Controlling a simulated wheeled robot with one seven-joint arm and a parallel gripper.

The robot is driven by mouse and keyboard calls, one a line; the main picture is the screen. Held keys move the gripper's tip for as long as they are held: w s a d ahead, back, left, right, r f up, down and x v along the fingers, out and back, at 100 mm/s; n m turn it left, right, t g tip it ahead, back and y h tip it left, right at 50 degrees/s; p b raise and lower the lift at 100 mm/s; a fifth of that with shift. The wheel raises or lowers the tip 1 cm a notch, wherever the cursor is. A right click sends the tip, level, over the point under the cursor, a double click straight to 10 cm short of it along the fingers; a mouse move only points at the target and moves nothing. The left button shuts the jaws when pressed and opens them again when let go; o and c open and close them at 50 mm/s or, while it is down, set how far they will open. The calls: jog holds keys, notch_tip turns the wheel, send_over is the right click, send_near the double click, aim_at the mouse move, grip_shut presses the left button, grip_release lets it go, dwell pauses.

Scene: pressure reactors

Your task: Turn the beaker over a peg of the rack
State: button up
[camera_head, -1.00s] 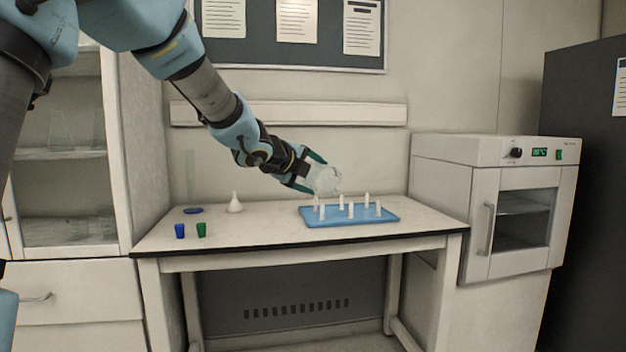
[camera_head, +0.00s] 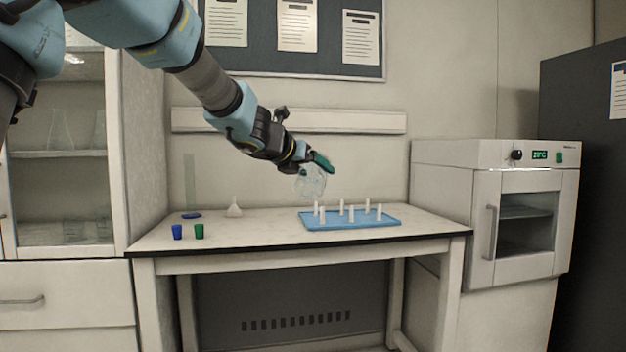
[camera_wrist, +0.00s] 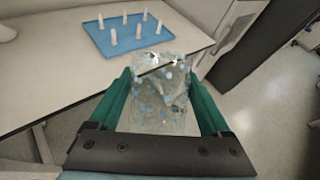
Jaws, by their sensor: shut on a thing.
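My gripper (camera_head: 314,163) is shut on the clear glass beaker (camera_head: 311,184), which it holds in the air over the left part of the rack. In the wrist view the beaker (camera_wrist: 160,88) sits between the two green fingers of my gripper (camera_wrist: 163,90). The beaker looks tilted in the head view; I cannot tell exactly which way its mouth faces. The rack is a blue tray (camera_head: 335,226) with several upright white pegs (camera_head: 351,214), all bare. The rack also shows in the wrist view (camera_wrist: 140,49), beyond the beaker.
An oven (camera_head: 500,210) stands right of the bench. The bench middle is clear.

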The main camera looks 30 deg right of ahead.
jog(key=shift+r, duration=0.1)
jog(key=m+b, duration=0.1)
jog(key=m, duration=0.2)
jog(key=shift+s+f+b, duration=0.1)
jog(key=shift+f+b, duration=0.2)
jog(key=shift+b, duration=0.1)
jog(key=shift+m+b, duration=0.55)
jog(key=shift+m, duration=0.55)
jog(key=shift+r+m, duration=0.1)
jog(key=shift+m, duration=0.6)
jog(key=shift+r+m, duration=0.2)
jog(key=shift+m, duration=0.1)
